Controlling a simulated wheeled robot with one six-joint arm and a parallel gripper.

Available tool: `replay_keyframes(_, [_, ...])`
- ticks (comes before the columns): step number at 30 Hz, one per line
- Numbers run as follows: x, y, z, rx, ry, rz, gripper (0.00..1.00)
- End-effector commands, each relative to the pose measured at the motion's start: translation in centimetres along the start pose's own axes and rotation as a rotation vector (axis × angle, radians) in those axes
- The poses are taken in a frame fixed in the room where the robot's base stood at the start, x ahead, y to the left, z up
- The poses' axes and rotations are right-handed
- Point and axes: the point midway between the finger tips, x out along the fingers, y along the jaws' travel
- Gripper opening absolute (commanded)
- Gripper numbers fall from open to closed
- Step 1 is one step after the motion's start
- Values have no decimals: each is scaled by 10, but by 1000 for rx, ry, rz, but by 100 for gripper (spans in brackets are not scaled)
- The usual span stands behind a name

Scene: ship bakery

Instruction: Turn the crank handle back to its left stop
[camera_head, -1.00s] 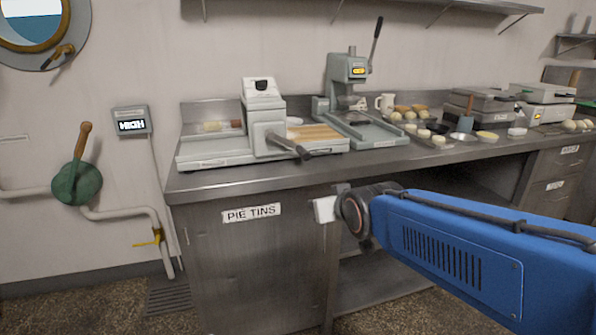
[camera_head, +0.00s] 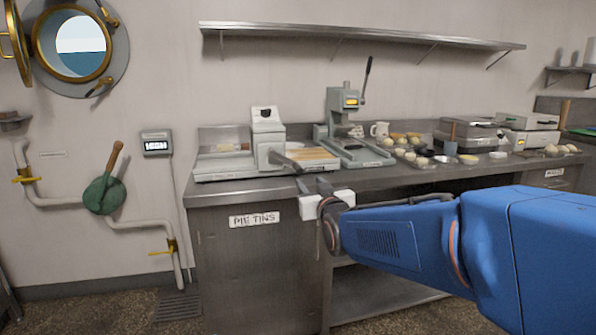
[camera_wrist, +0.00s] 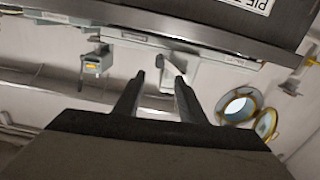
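Two handles could be the crank, and I cannot tell which. A wooden handle (camera_head: 116,158) leans up and slightly right from a round green housing (camera_head: 104,195) on the left wall. A dark grey bar handle (camera_head: 285,161) sticks out from the front of a grey counter machine (camera_head: 268,135); this machine also shows upside down in the wrist view (camera_wrist: 188,70). My gripper (camera_head: 313,185) is by the counter's front edge, below and right of the bar handle, apart from the wooden one. In the wrist view my gripper (camera_wrist: 155,82) has its fingers spread, with nothing held between them.
A lever press (camera_head: 345,130) and baked goods stand on the steel counter (camera_head: 240,190). A small display (camera_head: 156,143) hangs on the wall, its text unclear. Pipes with yellow valves run beside the green housing. A porthole (camera_head: 80,47) is above. Floor left of the cabinet looks clear.

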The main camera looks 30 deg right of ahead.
Motion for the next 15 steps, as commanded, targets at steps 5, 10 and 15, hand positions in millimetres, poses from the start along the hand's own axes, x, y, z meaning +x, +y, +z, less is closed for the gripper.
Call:
replay_keyframes(5, [23, 0, 1, 1, -3, 0, 37])
replay_keyframes(10, [45, 0, 1, 0, -2, 0, 37])
replay_keyframes(15, [67, 0, 1, 0, -3, -1, 37])
